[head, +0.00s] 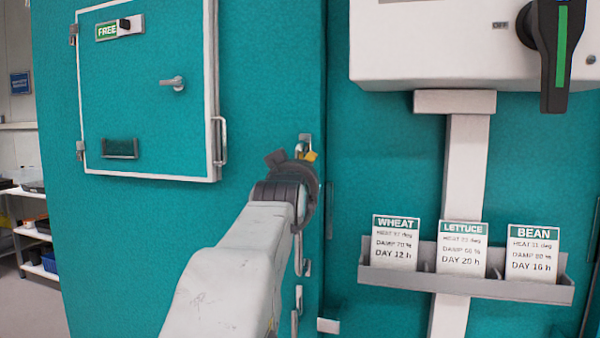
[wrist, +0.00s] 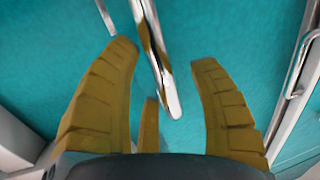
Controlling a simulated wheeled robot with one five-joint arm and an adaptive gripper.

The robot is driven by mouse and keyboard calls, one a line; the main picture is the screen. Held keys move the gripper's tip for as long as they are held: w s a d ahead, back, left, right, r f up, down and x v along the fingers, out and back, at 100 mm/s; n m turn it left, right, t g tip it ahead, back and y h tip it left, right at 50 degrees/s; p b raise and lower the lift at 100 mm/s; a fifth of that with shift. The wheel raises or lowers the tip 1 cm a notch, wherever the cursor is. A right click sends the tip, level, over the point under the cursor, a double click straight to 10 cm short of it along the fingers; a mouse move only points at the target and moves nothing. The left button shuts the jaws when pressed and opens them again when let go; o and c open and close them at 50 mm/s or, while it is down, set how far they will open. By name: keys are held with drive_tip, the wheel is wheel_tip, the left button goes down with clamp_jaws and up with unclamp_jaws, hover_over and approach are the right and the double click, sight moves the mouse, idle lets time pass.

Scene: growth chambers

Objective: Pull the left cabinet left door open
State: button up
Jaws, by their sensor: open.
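The teal door (head: 130,240) fills the left half of the head view and looks closed, with a vertical seam at its right side. A silver bar handle (head: 304,140) runs upright near that seam, partly hidden behind my gripper (head: 291,158). In the wrist view my gripper (wrist: 163,55) is open, its ochre fingers spread on either side of the silver bar handle (wrist: 150,35). The bar's rounded lower end lies between the fingers, with gaps on both sides. I cannot tell how deep the bar sits between them.
A small hatch (head: 140,100) marked FREE, with its own latch and side handle (head: 219,140), is on the door. To the right are a white switch box (head: 440,55) with a black lever and a grey rack (head: 470,287) of cards. Shelves (head: 35,235) stand far left.

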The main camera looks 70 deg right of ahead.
drive_tip(key=shift+d, duration=0.4)
drive_tip(key=shift+a, duration=0.1)
clamp_jaws()
